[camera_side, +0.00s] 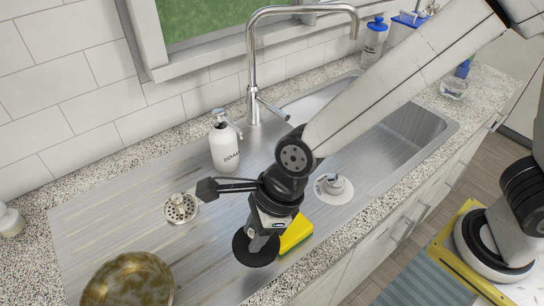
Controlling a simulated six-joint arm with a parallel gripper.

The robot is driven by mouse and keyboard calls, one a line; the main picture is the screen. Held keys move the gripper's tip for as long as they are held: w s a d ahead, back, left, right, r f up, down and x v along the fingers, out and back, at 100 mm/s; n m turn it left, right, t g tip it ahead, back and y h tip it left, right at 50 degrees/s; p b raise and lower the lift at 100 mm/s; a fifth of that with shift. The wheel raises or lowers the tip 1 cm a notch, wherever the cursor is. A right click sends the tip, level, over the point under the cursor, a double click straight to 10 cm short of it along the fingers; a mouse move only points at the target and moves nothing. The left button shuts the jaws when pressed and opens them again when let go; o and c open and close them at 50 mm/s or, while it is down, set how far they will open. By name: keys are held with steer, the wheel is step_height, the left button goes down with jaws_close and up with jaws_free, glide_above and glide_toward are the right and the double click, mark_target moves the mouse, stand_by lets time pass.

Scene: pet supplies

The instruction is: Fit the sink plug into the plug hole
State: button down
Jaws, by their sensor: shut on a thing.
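My gripper (267,226) is above the ribbed drainer at the front middle, pointing down. It is shut on the sink plug (250,251), a flat black disc that hangs below the jaws, tilted toward the camera. I cannot tell whether the disc touches the metal under it. The steel sink (425,135) has its bowl to the right, partly behind my arm. I cannot make out an open plug hole; the arm hides part of the bowl.
A yellow-green sponge (296,234) lies just right of the plug. A pale round piece with a metal knob (333,186) is further right. A perforated strainer (181,208), a soap bottle (225,146), a tap (252,75) and a brassy bowl (128,281) stand around.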

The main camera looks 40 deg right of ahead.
steer(key=s+d+r, duration=0.3)
steer(key=s+d, duration=0.2)
steer(key=s, duration=0.1)
steer(key=shift+s+d+r, duration=0.15)
steer(key=shift+s+r, duration=0.15)
steer(key=shift+s, duration=0.05)
steer(key=shift+r, duration=0.15)
stand_by(0.6)
